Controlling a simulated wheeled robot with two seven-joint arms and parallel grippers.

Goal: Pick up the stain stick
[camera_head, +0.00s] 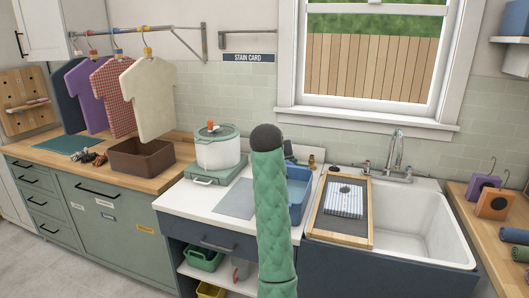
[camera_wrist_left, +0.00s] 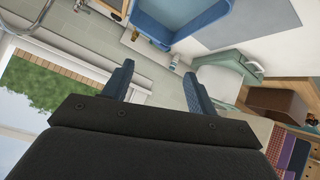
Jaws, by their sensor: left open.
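I cannot make out the stain stick for certain. A small pale bottle-like item (camera_wrist_left: 174,62) stands by the wall behind the blue basin in the left wrist view; it is too small to identify. My left gripper (camera_wrist_left: 158,85) is open, with two blue fingers apart and nothing between them. In the head view my green-sleeved arm rises in the middle and hides most of that gripper and part of the counter. A small brass-coloured item (camera_head: 311,162) shows behind the blue basin (camera_head: 299,190); it also shows in the wrist view (camera_wrist_left: 135,35). My right gripper is not in view.
A white pot (camera_head: 218,152) stands on a green base left of a grey mat (camera_head: 235,199). A wooden board (camera_head: 326,235) with striped cloth lies across the white sink (camera_head: 425,225). A brown bin (camera_head: 142,158) and hanging shirts (camera_head: 150,95) are at left.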

